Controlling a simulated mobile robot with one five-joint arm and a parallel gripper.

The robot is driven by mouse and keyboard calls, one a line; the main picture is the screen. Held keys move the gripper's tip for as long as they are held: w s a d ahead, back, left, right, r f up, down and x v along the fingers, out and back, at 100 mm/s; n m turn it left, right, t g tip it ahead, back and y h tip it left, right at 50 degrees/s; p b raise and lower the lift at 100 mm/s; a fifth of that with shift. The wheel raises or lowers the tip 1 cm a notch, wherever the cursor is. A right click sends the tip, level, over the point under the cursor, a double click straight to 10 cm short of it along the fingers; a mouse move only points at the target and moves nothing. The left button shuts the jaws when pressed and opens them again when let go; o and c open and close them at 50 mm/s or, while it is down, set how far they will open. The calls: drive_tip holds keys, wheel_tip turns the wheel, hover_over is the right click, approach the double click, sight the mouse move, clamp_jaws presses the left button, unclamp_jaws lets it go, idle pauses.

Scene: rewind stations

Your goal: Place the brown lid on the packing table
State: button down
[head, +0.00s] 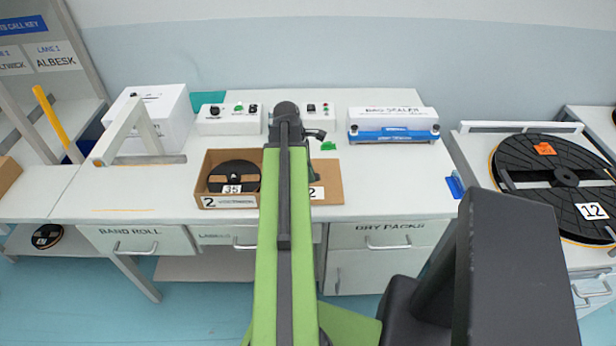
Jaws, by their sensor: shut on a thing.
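The brown lid (331,185), marked 2, shows just right of my green arm, over the front of the white packing table (380,188). It looks flat, at or just above the tabletop; I cannot tell whether it touches. My arm hides its left part. My dark gripper (314,171) is at the lid's upper left, shut on it; its fingertips are mostly hidden. To the left, an open brown box (208,187) marked 2 holds a dark reel (234,173) labelled 35.
A bag sealer (393,126), control boxes (229,121) and a green item (328,147) stand at the back. A white box (150,112) and a frame with a slanted bar are at left. A large reel (555,172) is at right. The tabletop right of the lid is clear.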

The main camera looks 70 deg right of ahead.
drive_tip(key=shift+w+a+r, duration=0.1)
drive_tip(key=shift+w, duration=0.05)
drive_tip(key=c, duration=1.4)
unclamp_jaws()
drive_tip(key=p+v, duration=1.1)
drive_tip(key=v, duration=0.1)
drive_tip(key=shift+p, duration=0.4)
